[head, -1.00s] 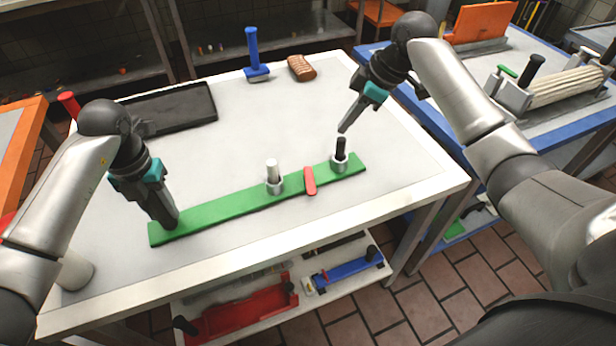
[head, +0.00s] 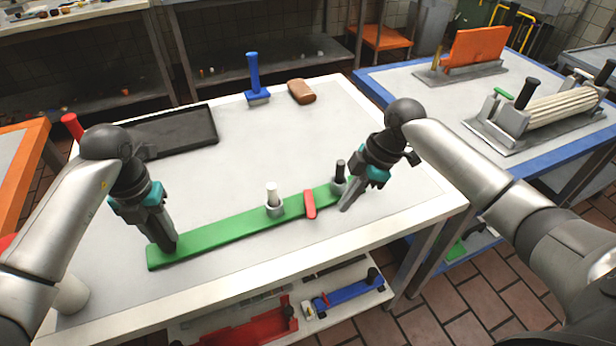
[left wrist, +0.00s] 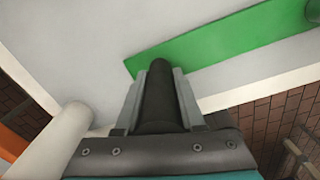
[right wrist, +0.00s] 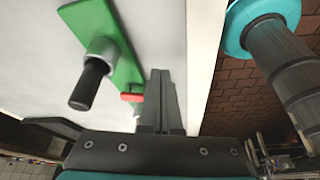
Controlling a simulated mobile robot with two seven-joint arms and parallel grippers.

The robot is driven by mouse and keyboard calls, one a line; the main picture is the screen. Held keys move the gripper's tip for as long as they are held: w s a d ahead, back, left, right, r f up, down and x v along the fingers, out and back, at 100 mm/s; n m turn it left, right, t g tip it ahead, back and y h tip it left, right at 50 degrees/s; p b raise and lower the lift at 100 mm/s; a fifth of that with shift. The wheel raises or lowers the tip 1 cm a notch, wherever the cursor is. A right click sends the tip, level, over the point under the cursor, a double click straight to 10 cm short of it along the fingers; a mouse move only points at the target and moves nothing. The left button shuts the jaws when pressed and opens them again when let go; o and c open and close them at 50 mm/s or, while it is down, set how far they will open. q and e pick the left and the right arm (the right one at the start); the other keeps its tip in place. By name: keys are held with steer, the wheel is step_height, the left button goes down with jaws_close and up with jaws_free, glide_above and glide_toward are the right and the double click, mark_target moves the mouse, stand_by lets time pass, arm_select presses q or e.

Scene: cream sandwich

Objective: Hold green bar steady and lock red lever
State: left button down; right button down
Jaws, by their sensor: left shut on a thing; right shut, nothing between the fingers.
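The green bar (head: 228,230) lies along the front of the white table. My left gripper (head: 166,246) is at its left end, shut on a black handle (left wrist: 157,95) that shows between the fingers in the left wrist view. The red lever (head: 309,204) sits across the bar, right of the white-topped post (head: 273,198). A black-topped post (head: 340,172) stands near the bar's right end. My right gripper (head: 345,208) is shut and empty, low beside the bar's front edge, right of the lever. In the right wrist view the lever (right wrist: 131,97) is partly hidden behind the fingers (right wrist: 160,85).
A black tray (head: 205,122), a blue-handled tool (head: 254,80) and a brown loaf-like piece (head: 301,91) lie at the back. A white cylinder (head: 72,294) stands at the front left. The table's middle is clear. A blue-edged table (head: 440,113) stands at the right.

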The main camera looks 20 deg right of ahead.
mark_target(310, 207)
steer(key=shift+w+a+f, duration=0.1)
steer(key=shift+w+a, duration=0.1)
steer(key=shift+a, duration=0.5)
steer(key=shift+w+a+f, duration=0.1)
steer(key=shift+w+a, duration=0.05)
steer(key=shift+a, duration=0.5)
steer(key=shift+w+a, duration=0.2)
steer(key=shift+a, duration=0.5)
